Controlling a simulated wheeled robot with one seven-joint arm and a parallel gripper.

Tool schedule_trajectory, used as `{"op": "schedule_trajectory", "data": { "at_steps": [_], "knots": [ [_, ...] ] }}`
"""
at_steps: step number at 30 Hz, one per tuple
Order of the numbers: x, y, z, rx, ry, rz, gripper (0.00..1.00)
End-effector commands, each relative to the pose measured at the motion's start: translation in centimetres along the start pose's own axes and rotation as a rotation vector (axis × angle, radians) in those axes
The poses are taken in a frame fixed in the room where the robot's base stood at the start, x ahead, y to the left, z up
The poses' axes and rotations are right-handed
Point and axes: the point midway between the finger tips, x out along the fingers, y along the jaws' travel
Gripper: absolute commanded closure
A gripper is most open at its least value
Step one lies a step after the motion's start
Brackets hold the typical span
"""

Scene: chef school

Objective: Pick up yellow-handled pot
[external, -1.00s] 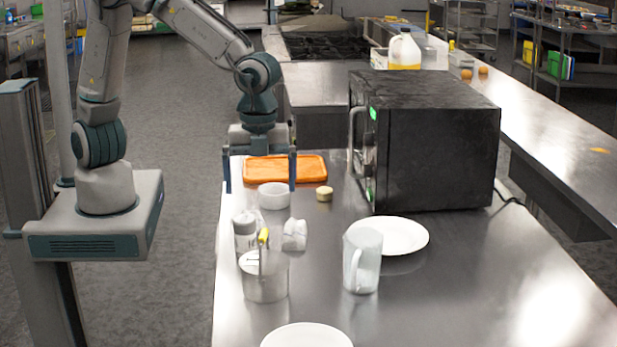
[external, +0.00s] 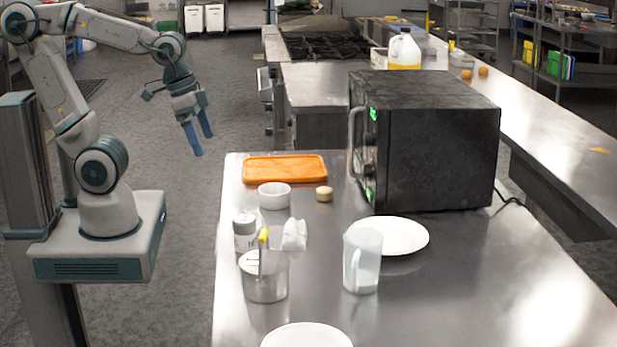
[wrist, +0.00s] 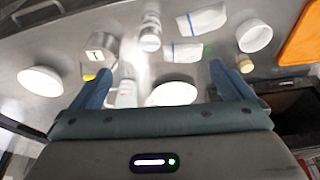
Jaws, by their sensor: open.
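The yellow-handled pot (external: 265,284) is a small metal pot on the near left part of the steel counter, its yellow handle (external: 263,237) sticking up. In the wrist view the pot (wrist: 102,42) shows at upper left, with the yellow handle end beside the left finger. My gripper (external: 200,140) is open and empty. It hangs in the air off the counter's left side, beyond and to the left of the pot, fingers pointing down and slightly right. In the wrist view both fingers of my gripper (wrist: 160,70) are spread with nothing held.
Close to the pot stand a white-lidded shaker (external: 245,236), a crumpled white packet (external: 294,234) and a clear pitcher (external: 362,262). A white bowl (external: 274,196), orange board (external: 285,169) and plates (external: 402,236) are also on the counter. A black microwave (external: 430,140) stands right.

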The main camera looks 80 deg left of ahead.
Motion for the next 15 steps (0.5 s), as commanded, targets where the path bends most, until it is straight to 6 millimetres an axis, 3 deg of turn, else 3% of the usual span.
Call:
{"op": "schedule_trajectory", "data": {
  "at_steps": [3,9,15],
  "knots": [
    [0.05,-0.64,1.18,-0.087,0.021,-0.028,0.0],
    [-0.01,-0.8,1.53,-0.118,0.026,-0.037,0.0],
    [-0.02,-0.78,1.49,-0.116,0.026,-0.036,0.52]
  ]
}}
